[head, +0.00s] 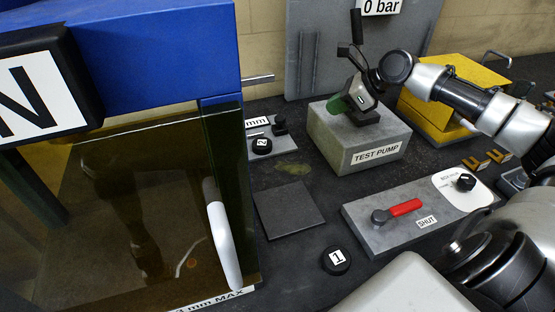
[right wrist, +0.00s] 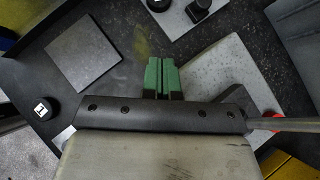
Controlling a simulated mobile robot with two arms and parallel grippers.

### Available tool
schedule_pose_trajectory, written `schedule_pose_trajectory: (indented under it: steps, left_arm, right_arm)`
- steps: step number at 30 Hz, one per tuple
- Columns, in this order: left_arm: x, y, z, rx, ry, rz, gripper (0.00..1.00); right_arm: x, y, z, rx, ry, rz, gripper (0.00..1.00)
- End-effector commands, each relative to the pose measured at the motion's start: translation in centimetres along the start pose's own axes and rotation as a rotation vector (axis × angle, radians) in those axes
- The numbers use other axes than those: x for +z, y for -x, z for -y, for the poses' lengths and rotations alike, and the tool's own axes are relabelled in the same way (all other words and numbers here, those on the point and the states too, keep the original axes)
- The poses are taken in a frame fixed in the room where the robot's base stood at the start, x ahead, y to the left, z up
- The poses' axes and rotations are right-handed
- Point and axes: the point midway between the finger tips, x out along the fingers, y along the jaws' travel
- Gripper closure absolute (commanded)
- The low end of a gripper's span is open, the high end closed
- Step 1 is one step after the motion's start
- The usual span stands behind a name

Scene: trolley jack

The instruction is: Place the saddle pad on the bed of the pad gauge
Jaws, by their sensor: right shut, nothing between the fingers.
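Two black round discs with white number labels look like pads; I cannot tell which one the task means. Disc 1 (head: 335,260) lies on the dark bench and also shows in the right wrist view (right wrist: 43,108). Disc 2 (head: 262,146) appears to be on a small grey plate marked "mm" (head: 284,148), which looks like the pad gauge. That plate is partly hidden behind the blue frame. My right gripper (head: 338,105) is over the test pump block, its green fingers (right wrist: 161,77) shut and empty, apart from both discs. My left gripper is not in view.
A dark square plate (head: 290,208) lies flat between the discs. The grey test pump block (head: 345,150) and a valve panel with a red lever (head: 405,207) stand right. A blue frame (head: 160,50) with a tinted door and white handle (head: 222,235) fills the left.

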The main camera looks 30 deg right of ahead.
Motion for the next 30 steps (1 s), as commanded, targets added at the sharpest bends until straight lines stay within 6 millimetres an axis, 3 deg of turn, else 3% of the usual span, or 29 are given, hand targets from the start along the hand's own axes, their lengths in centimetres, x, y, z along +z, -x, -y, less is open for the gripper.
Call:
schedule_pose_trajectory:
  steps: [1, 4, 10, 14, 30]
  left_arm:
    - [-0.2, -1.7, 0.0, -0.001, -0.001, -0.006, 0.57]
    - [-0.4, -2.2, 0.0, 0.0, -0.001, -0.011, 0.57]
    - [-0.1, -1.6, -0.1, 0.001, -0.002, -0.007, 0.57]
    - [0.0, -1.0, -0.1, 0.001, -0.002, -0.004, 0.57]
    - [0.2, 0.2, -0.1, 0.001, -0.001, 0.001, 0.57]
  right_arm:
    - [-1.1, -1.1, 0.0, -0.001, 0.001, 0.0, 1.0]
    - [-1.5, -1.6, 0.0, -0.001, 0.001, 0.001, 1.0]
    - [-1.4, -2.5, 0.0, 0.001, -0.001, 0.005, 1.0]
    - [-1.1, -4.3, -0.1, 0.004, 0.0, 0.008, 1.0]
    - [-1.3, -16.3, -0.1, 0.002, 0.001, 0.002, 1.0]
